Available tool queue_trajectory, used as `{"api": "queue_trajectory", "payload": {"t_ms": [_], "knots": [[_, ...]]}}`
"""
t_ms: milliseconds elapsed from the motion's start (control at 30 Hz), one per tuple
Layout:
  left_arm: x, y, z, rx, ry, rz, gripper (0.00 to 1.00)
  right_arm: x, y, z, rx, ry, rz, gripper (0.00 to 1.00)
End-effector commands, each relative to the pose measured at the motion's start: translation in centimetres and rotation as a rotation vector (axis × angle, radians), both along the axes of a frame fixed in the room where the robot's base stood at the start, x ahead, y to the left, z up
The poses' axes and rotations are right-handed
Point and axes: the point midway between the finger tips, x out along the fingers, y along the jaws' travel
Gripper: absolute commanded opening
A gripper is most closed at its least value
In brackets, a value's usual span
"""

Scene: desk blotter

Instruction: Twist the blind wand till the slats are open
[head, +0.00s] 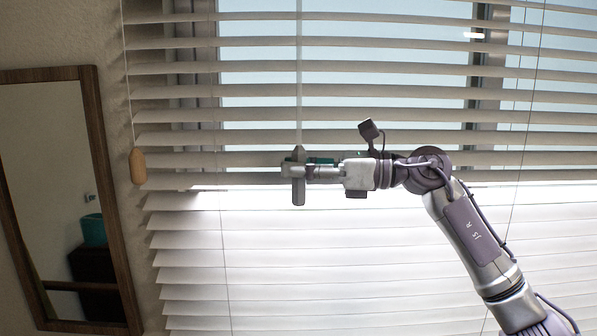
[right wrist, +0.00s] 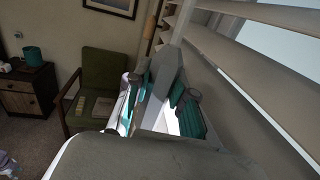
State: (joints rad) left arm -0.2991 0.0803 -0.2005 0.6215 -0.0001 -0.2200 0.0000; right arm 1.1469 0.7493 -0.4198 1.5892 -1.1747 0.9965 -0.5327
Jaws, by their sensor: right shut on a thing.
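The white window blind (head: 350,95) fills most of the head view. Its slats are tilted with clear gaps in the upper part, where pale blue sky and a window frame show through. The lower slats look bright white. The thin pale wand (head: 299,80) hangs vertically in front of the slats. My right gripper (head: 298,173) is shut on the wand near its lower end, just in front of the blind.
A wooden cord pull (head: 137,166) hangs at the blind's left edge. A wood-framed mirror (head: 100,150) is on the wall to the left. The right wrist view shows a green armchair (right wrist: 105,68) and a nightstand (right wrist: 28,95) with a teal object.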

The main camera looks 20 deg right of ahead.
Motion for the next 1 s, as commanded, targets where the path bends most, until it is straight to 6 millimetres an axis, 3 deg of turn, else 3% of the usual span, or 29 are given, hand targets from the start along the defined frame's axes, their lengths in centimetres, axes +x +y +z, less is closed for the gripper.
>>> {"api": "queue_trajectory", "payload": {"t_ms": [600,1000], "knots": [[0.0,0.0,-1.7,0.0,0.0,0.001,0.4,-0.1,0.1,-0.2,-0.001,-0.006,-0.439,0.0],[-0.1,0.0,-2.8,0.0,0.002,0.001,0.4,0.0,0.0,-0.1,-0.001,0.0,-0.549,0.0]]}}
